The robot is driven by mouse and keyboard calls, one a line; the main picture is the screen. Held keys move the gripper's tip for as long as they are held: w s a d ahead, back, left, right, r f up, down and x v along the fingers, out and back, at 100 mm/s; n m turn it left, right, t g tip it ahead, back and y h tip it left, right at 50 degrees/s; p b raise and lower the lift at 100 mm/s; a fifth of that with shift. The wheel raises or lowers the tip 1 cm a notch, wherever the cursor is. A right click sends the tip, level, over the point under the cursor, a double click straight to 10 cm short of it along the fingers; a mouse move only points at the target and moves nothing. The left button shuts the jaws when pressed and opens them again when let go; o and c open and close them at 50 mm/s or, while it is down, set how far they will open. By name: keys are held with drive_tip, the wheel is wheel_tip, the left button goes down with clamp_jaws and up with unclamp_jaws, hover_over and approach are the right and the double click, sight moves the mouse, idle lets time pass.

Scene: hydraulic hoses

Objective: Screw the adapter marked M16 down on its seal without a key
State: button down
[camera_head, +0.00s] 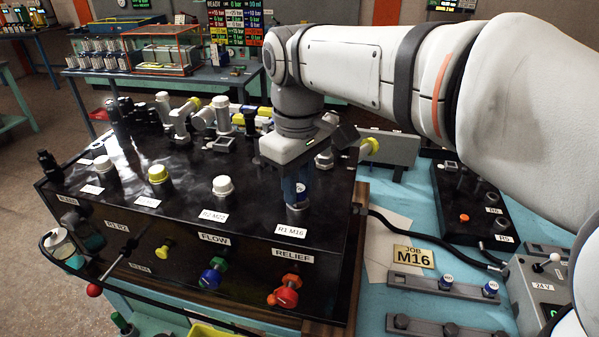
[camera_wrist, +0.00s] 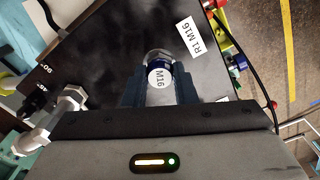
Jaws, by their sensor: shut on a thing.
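The adapter marked M16 (camera_wrist: 159,76) shows in the wrist view with its white, lettered top and a blue band. It stands at the port labelled R1 M16 (camera_head: 291,231) on the black manifold block (camera_head: 120,205). My gripper (camera_head: 297,190) points down over this port, its fingers shut on the adapter; in the wrist view the fingers (camera_wrist: 159,90) lie on both sides of it. A metal hex collar (camera_wrist: 157,55) shows beside the adapter. The seal is hidden, and I cannot tell how far down the adapter sits.
A white-capped port (camera_head: 222,186) labelled R2 M22 and a yellow-capped port (camera_head: 158,174) stand left of my gripper. Red, blue and yellow fittings stick out of the block's front.

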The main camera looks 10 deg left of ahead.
drive_tip(key=shift+m, duration=0.6)
drive_tip(key=c, duration=1.1)
unclamp_jaws()
wheel_tip(320, 180, up, 8)
drive_tip(key=shift+f, duration=0.15)
drive_tip(key=s+d+f+m+t, duration=0.1)
drive_tip(key=s+d+f+m, duration=0.3)
drive_tip(key=d+f, duration=0.5)
drive_tip(key=s+d+f+m+t, duration=0.2)
drive_tip(key=s+d+f+m, duration=0.2)
drive_tip(key=d+f, duration=0.5)
drive_tip(key=d+m, duration=0.2)
drive_tip(key=d, duration=0.2)
drive_tip(key=shift+d+f, duration=0.3)
drive_tip(key=shift+d, duration=0.1)
